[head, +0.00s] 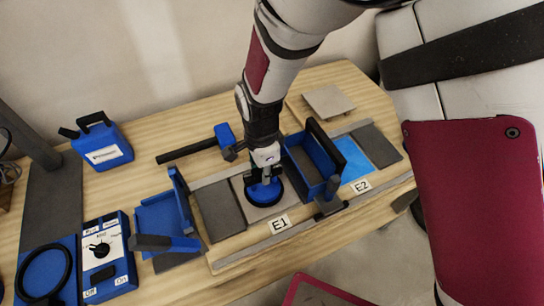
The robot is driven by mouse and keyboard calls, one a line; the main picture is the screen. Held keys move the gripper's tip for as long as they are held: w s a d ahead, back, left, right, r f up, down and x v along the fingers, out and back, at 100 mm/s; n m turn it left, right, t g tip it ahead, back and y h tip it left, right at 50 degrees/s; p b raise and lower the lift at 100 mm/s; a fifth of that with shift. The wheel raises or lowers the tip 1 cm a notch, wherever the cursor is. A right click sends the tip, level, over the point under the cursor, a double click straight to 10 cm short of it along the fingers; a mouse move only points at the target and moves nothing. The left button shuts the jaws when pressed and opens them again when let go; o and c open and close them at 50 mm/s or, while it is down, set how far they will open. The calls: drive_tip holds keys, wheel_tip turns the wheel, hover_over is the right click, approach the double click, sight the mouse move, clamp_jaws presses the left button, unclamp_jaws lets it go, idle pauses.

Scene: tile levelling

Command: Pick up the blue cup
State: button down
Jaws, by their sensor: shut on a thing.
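The blue cup (264,194) is a low, round blue piece with a dark rim. It appears to be on the grey tile (258,213) behind the E1 label, in the middle of the head view. My gripper (263,179) points down from above and is shut on the top of the cup. The fingers and arm partly hide the cup's upper part. I cannot tell whether the cup touches the tile.
A blue open box (308,168) with a black handle stands close right of my gripper. A blue bracket (166,219) stands to the left. A hammer (195,148) lies behind. A blue jug (101,141) and a switch box (105,255) are farther left.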

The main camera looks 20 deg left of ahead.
drive_tip(key=shift+r, duration=0.1)
drive_tip(key=shift+r, duration=0.55)
drive_tip(key=shift+s+d+r+p, duration=0.15)
drive_tip(key=shift+d+r+p, duration=0.1)
drive_tip(key=shift+r, duration=0.4)
drive_tip(key=shift+s+d+r+p, duration=0.1)
drive_tip(key=shift+r+p, duration=0.1)
drive_tip(key=shift+r, duration=0.4)
drive_tip(key=s+d+r+p, duration=0.1)
drive_tip(key=s+d, duration=0.7)
drive_tip(key=d, duration=0.3)
wheel_tip(320, 180, up, 7)
drive_tip(key=s+d+p, duration=0.1)
drive_tip(key=p, duration=0.6)
drive_tip(key=shift+r, duration=0.15)
drive_tip(key=shift+w+d, duration=0.1)
drive_tip(key=shift+d, duration=0.05)
